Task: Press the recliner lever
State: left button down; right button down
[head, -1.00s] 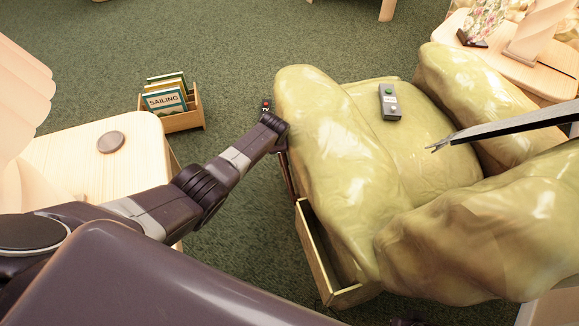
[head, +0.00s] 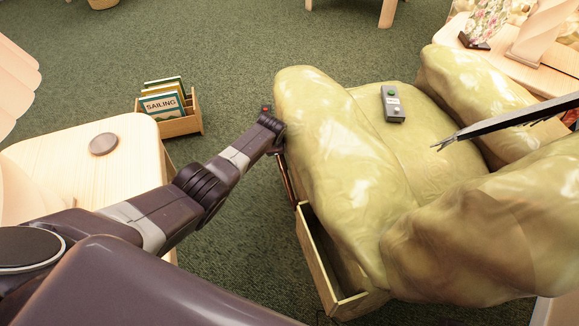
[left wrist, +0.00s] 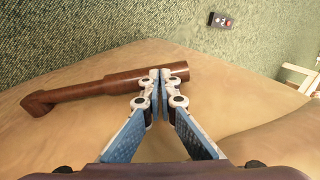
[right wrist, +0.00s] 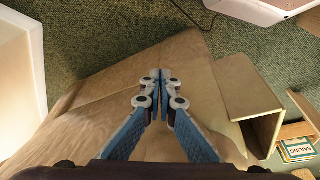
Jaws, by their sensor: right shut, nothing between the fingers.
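The recliner (head: 335,165) is a glossy yellow-green armchair with puffy arms. Its lever (left wrist: 105,89), a brown rod with a bent end, runs along the chair's side in the left wrist view. A brown strip of it shows in the head view (head: 287,178), below the end of my left arm. My left gripper (left wrist: 160,76) is shut, with its fingertips over the lever close to its right end. I cannot tell whether they touch it.
An open drawer or box (head: 318,262) juts from the chair's side. A grey remote (head: 393,103) lies on the seat. A thin metal tool (head: 505,120) reaches over the seat from the right. A book crate (head: 190,122) stands on the carpet near a side table (head: 128,165).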

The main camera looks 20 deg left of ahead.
pick_arm(q)
jog(key=shift+w+a, duration=0.1)
jog(key=shift+a, duration=0.15)
dwell(0.4)
jog(key=shift+d+r, duration=0.1)
jog(key=shift+r, duration=0.05)
jog(key=shift+s+r, duration=0.2)
jog(key=v, duration=1.1)
jog(key=shift+s+d, duration=0.2)
dwell(0.4)
